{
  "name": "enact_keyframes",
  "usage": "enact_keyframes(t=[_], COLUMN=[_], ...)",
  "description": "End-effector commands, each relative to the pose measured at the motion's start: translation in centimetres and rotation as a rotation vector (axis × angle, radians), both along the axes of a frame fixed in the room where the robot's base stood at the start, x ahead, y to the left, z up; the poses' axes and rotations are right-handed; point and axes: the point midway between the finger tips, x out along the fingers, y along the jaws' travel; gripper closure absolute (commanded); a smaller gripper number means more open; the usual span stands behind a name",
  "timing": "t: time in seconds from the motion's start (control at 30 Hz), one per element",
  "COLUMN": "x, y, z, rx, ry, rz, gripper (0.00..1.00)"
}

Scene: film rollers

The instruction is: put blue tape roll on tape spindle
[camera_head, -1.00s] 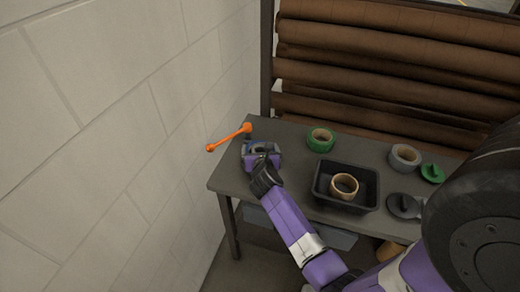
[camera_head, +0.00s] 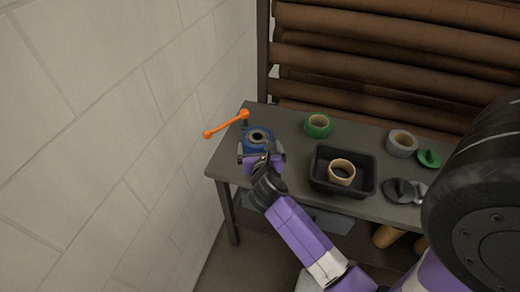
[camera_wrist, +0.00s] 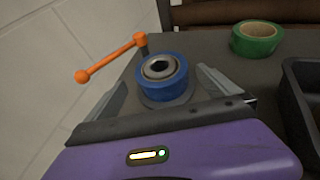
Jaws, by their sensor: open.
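The blue tape roll (camera_head: 258,138) stands at the left end of the table, lying flat; it also shows in the wrist view (camera_wrist: 160,80). It sits over a grey round base (camera_wrist: 166,101), which looks like the tape spindle, with a grey ring and dark centre inside the roll. Whether it is fully seated I cannot tell. My gripper (camera_head: 262,152) is open on the near side of the roll. In the wrist view its fingers stand apart to the left and right of the roll, with gaps, holding nothing.
An orange bar (camera_head: 226,125) projects left from a post at the table's corner, close behind the roll. A green roll (camera_head: 318,126), a black tray (camera_head: 325,185) with a tan roll (camera_head: 341,172), and a grey roll (camera_head: 402,142) lie rightward. The wall is left.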

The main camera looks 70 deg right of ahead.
Motion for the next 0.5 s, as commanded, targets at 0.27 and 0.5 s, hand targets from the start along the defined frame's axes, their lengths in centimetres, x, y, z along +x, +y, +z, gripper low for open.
enact_keyframes(t=[0.27,0.5], x=[-0.8,-3.1], y=[3.3,14.6], z=[-0.2,-2.1], rx=[0.061,0.499], ry=[-0.079,-0.533], rz=[0.02,0.062], gripper=[0.0,0.0])
